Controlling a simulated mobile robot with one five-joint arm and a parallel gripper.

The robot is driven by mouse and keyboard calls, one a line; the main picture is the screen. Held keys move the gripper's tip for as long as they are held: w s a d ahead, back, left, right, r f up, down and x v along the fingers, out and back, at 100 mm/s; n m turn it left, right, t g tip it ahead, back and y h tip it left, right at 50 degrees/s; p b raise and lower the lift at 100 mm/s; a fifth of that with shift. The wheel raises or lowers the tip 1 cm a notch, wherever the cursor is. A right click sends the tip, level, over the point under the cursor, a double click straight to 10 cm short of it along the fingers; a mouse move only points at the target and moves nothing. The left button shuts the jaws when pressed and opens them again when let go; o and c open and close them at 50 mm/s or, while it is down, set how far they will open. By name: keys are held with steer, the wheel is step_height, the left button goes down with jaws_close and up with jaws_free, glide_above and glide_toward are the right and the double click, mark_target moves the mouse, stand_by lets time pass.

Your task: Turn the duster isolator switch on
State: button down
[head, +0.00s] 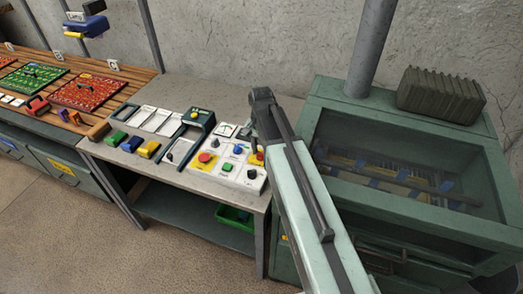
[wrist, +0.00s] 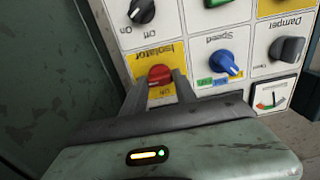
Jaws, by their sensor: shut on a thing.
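The duster isolator switch is a red rotary knob (wrist: 160,74) on a yellow plate marked "Isolator", upside down in the wrist view. My gripper (wrist: 161,84) has its fingers on either side of this knob and is shut on it. The knob's exact angle is hard to read, as the fingers cover part of it. In the head view, my gripper (head: 262,142) reaches down at the right edge of the white control panel (head: 231,165).
A blue speed knob (wrist: 222,62), a grey damper knob (wrist: 288,48), a small gauge (wrist: 272,97) and a black off/on knob (wrist: 142,12) sit close by. A green glass-fronted cabinet (head: 400,165) stands right of the bench. Trays (head: 160,120) lie left of the panel.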

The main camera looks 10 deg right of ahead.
mark_target(261, 153)
steer(key=shift+s, duration=0.1)
steer(key=c, duration=1)
jaws_free()
steer(key=shift+o, duration=0.2)
step_height(261, 153, up, 8)
steer(key=p, duration=0.8)
steer(key=shift+f, duration=0.1)
